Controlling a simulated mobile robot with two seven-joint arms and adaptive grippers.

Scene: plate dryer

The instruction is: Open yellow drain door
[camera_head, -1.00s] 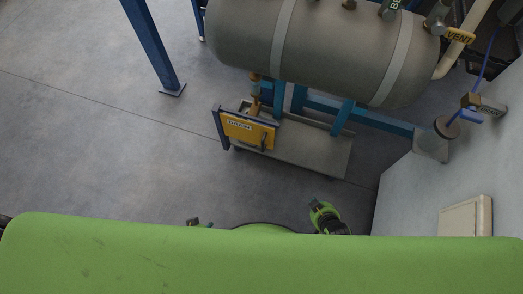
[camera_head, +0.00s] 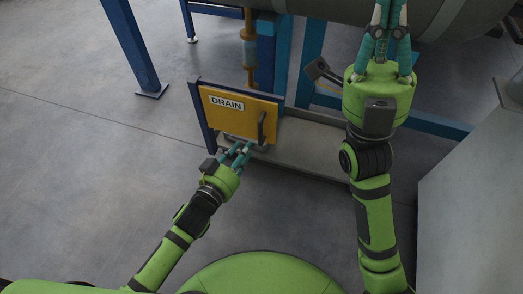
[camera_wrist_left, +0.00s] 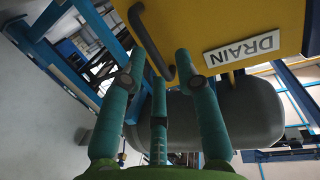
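The yellow drain door (camera_head: 232,118), labelled DRAIN, stands upright below the tank, with a blue panel edge along its left side; it looks shut. Its dark bar handle (camera_head: 262,128) is on the right part of its face. My left gripper (camera_head: 243,148) is just in front of the door's lower edge, below and left of the handle. In the left wrist view its fingers (camera_wrist_left: 160,62) are spread, and the handle (camera_wrist_left: 150,42) shows beyond and between the tips; contact cannot be told. My right gripper (camera_head: 389,12) is raised at the top, its tips cut off or unclear.
The grey tank (camera_head: 450,22) hangs above on blue supports. A concrete plinth (camera_head: 310,150) lies below and right of the door. A blue post (camera_head: 130,40) stands at left. A pale wall or cabinet (camera_head: 470,190) bounds the right. The floor at left is clear.

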